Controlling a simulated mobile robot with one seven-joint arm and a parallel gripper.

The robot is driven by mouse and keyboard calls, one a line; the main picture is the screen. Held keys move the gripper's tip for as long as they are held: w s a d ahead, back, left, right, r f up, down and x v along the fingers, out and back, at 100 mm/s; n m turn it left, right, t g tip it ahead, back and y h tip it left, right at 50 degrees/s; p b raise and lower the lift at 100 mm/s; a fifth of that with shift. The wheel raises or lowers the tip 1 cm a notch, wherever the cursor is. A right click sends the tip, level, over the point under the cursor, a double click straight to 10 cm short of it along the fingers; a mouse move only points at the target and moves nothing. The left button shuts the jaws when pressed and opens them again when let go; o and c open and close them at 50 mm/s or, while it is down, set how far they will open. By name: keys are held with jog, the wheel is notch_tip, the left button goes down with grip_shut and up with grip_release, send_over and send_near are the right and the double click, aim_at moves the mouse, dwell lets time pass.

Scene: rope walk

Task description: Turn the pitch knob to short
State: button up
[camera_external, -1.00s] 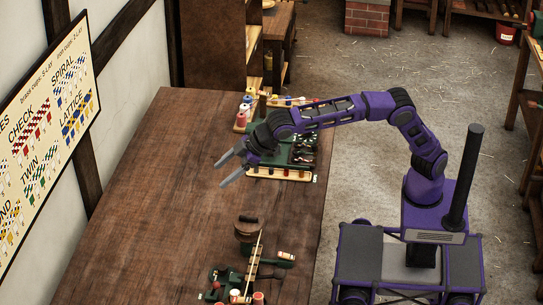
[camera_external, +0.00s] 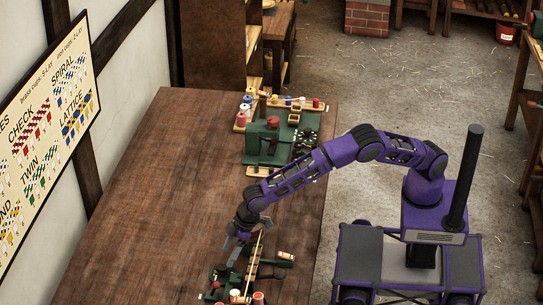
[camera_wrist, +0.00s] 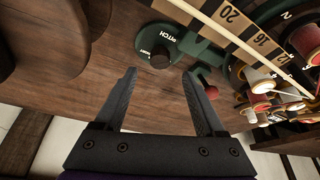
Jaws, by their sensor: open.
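The pitch knob (camera_wrist: 160,61) is a small dark round knob on a green plate (camera_wrist: 182,38) with white PITCH lettering, on the wooden table in the wrist view. Small white marks stand near the knob, too small to read surely. My gripper (camera_wrist: 160,76) is open, its two dark fingers apart; the knob shows between and just beyond the fingertips. I cannot tell whether they touch it. In the external view my gripper (camera_external: 236,246) points down at the near green machine (camera_external: 229,284); the knob is not clearly visible there.
A numbered strip (camera_wrist: 232,20) crosses beside the plate, with bobbins (camera_wrist: 258,82) to its right. A second green machine (camera_external: 268,142) stands farther back. The table's middle and left (camera_external: 150,190) are clear. A pattern board (camera_external: 45,130) hangs on the left wall.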

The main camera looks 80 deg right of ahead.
aim_at(220, 273)
jog(key=x, duration=0.5)
jog(key=shift+w+f, duration=0.2)
jog(key=shift+f, duration=0.15)
grip_shut()
